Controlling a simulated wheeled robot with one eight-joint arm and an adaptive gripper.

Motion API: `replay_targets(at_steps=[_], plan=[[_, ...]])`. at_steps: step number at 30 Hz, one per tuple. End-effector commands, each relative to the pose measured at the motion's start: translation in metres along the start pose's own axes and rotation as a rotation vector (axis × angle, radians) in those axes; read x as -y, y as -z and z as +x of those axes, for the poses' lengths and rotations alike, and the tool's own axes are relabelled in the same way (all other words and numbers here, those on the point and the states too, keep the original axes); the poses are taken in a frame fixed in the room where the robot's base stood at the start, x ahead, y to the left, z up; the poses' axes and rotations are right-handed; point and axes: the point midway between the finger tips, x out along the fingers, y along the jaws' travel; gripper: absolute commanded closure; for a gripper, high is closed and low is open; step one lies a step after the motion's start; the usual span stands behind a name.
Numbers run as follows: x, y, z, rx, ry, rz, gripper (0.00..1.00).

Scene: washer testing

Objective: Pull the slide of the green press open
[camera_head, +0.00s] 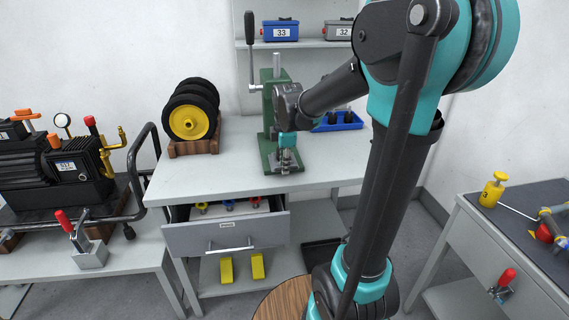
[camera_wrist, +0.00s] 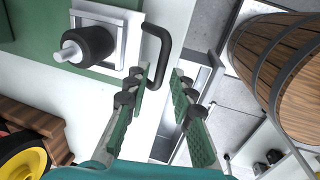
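The green press (camera_head: 267,110) stands on the middle bench, with its lever raised at the upper left. In the wrist view its green base (camera_wrist: 35,35) is at the upper left. The slide (camera_wrist: 97,22) is a silver plate there, carrying a black cylinder (camera_wrist: 90,44) with a metal pin. A black loop handle (camera_wrist: 166,45) sticks out from the slide's edge. My gripper (camera_wrist: 161,72) is open, its two green-padded fingers pointing at the handle. The handle's lower end is close to the left fingertip; I cannot tell whether they touch. In the head view my gripper (camera_head: 287,152) is low over the press base and hides most of the slide.
An open drawer (camera_head: 228,234) juts out below the bench front. A rack of black wheels (camera_head: 191,112) stands left of the press, and a blue bin (camera_head: 338,122) stands right. A wooden barrel (camera_wrist: 285,65) is at the right in the wrist view.

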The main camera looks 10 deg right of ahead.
Motion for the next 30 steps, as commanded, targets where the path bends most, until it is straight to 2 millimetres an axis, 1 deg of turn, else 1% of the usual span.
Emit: replay_targets(at_steps=[9, 14, 17, 24, 30], plan=[[0.0, 0.0, -0.001, 0.0, 0.0, 0.0, 0.69], [0.0, 0.0, -0.011, 0.0, 0.0, 0.0, 0.69], [0.0, 0.0, -0.025, 0.0, 0.0, 0.0, 0.69], [0.0, 0.0, -0.072, 0.0, 0.0, 0.0, 0.69], [0.0, 0.0, -0.103, 0.0, 0.0, 0.0, 0.69]])
